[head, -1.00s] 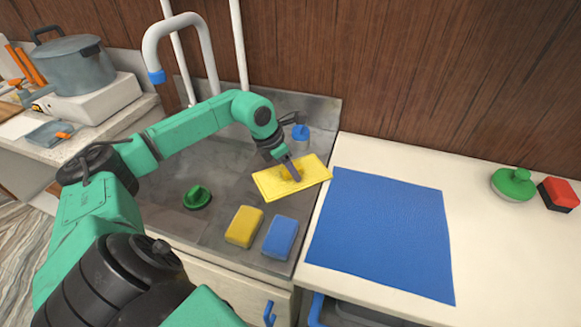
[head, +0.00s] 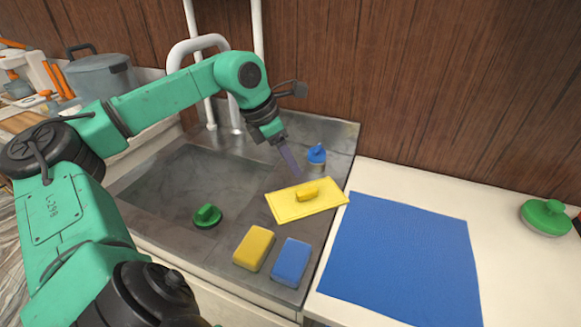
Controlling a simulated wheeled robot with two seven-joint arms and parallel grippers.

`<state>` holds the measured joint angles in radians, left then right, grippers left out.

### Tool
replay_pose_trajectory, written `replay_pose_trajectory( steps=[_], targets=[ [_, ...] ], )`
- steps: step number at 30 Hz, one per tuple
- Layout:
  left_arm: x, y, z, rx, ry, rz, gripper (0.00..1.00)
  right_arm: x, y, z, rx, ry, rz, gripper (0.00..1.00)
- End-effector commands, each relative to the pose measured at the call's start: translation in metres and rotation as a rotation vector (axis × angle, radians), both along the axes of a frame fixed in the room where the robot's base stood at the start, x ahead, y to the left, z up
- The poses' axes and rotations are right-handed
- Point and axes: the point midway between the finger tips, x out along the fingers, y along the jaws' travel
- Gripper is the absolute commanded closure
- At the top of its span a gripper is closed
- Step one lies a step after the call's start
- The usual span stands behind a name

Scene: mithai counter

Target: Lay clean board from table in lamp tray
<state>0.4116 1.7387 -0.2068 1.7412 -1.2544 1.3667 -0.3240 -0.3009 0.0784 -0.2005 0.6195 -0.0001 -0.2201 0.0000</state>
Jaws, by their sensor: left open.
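A yellow board (head: 285,209) with a small raised yellow handle lies on the grey metal sink top, at its right side; its right corner reaches the edge by the blue mat. My left gripper (head: 292,163) is open and empty, just above and behind the board's handle, apart from it. Only one finger shows clearly. My right gripper is not in view. I see nothing that I can make out as a lamp tray.
A yellow sponge (head: 254,248) and a blue sponge (head: 287,262) lie in front of the board. A blue-topped knob (head: 316,155) stands behind it, a green plug (head: 207,216) to the left. The blue mat (head: 402,255) is bare. A green lid (head: 545,217) sits far right.

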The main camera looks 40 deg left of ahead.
Motion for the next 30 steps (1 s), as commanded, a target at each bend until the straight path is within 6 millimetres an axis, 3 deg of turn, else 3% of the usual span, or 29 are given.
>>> replay_pose_trajectory(
  steps=[6, 10, 18, 30],
  targets=[
    [-0.018, 0.012, 0.019, -0.025, -0.076, -0.012, 0.37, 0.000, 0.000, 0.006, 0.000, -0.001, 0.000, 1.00],
    [-0.020, 0.018, 0.017, -0.053, -0.107, 0.008, 0.37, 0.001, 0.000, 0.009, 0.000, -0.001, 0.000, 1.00],
    [0.008, 0.001, -0.037, -0.060, -0.102, 0.005, 0.37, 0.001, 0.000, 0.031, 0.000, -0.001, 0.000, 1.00],
    [0.036, -0.018, -0.092, -0.059, -0.107, 0.007, 0.37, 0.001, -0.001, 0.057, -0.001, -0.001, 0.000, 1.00]
  ],
)
